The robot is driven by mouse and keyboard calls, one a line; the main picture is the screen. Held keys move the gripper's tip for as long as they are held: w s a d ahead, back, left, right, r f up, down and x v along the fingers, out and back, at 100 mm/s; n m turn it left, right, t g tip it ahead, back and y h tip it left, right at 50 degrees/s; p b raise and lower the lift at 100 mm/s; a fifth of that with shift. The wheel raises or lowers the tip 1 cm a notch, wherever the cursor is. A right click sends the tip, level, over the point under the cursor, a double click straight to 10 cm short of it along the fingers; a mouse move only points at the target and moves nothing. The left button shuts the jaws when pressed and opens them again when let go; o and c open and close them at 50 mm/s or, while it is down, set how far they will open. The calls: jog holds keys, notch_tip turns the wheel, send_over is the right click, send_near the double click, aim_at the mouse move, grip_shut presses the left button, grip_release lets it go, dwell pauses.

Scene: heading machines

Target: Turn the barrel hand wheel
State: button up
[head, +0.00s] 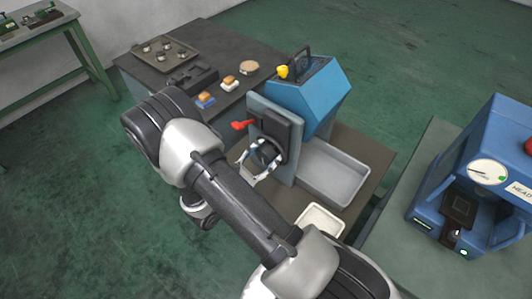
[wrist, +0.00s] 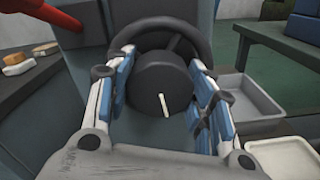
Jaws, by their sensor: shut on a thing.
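The barrel hand wheel is dark, with a round rim (wrist: 160,27) and a thick black hub (wrist: 160,82) that carries a white line, nearly upright. It is on the front of the blue machine (head: 312,90), and in the head view the dark wheel (head: 266,152) is partly covered by my fingers. My gripper (wrist: 162,70) reaches in from the front, one blue-padded finger on each side of the hub, shut on it. In the head view my gripper (head: 262,158) is at the wheel below a red lever (head: 242,125). The exact pad contact is partly hidden.
A grey tray (head: 365,185) and a smaller pale tray (head: 320,215) are right of the wheel. The dark bench (head: 215,45) behind holds a parts tray (head: 158,55) and small blocks. Another blue machine (head: 490,160) stands at right. Green floor is open at left.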

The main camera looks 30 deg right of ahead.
jog(key=n+p, duration=0.1)
jog(key=n, duration=0.3)
jog(key=shift+p, duration=0.3)
jog(key=n+p, duration=0.1)
jog(key=n, duration=0.4)
jog(key=shift+p, duration=0.3)
jog(key=n+p, duration=0.1)
jog(key=n, duration=0.3)
jog(key=shift+n, duration=0.3)
jog(key=n+p, duration=0.1)
jog(key=n, duration=0.2)
jog(key=shift+n, duration=0.3)
jog(key=n+p, duration=0.1)
jog(key=n, duration=0.3)
jog(key=shift+n, duration=0.4)
jog(key=n, duration=0.4)
jog(key=shift+t+p, duration=0.4)
jog(key=n, duration=0.5)
jog(key=shift+n+p, duration=0.45)
jog(key=shift+n, duration=1.55)
